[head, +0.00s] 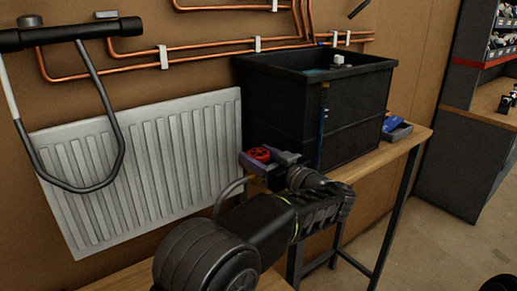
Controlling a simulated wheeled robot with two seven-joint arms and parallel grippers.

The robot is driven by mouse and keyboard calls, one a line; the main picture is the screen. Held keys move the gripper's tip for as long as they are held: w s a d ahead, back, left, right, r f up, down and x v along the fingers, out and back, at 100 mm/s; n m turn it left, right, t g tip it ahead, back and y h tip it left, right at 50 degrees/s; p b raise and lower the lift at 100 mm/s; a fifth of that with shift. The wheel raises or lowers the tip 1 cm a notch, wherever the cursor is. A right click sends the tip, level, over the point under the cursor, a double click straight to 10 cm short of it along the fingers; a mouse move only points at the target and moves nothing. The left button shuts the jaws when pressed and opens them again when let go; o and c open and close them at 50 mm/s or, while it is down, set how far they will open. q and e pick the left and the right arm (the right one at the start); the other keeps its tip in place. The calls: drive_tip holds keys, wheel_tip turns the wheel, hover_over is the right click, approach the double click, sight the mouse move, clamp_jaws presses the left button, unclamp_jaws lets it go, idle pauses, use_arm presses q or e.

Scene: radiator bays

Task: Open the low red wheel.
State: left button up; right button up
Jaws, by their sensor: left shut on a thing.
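The low red wheel (260,154) is a small red handwheel in front of the black tank's lower left corner. My left gripper (270,160) reaches it from below, at the end of my dark arm. Its fingers are on either side of the wheel and shut on it. The wheel's top shows between the fingers; its lower part and the valve under it are hidden by my gripper. My right gripper is out of view.
A black open tank (285,115) stands on a wooden bench (408,143) behind my gripper. A white radiator (160,165) and copper pipes (210,53) are on the wall. A blue and grey object (396,128) lies right of the tank. Floor is clear at right.

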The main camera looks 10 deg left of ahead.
sight(267, 160)
use_arm(q)
drive_tip(key=shift+n+g+y+p, duration=0.3)
drive_tip(key=shift+g, duration=0.1)
drive_tip(key=o, duration=1.4)
drive_tip(key=shift+b+v, duration=0.65)
drive_tip(key=shift+v, duration=3.25)
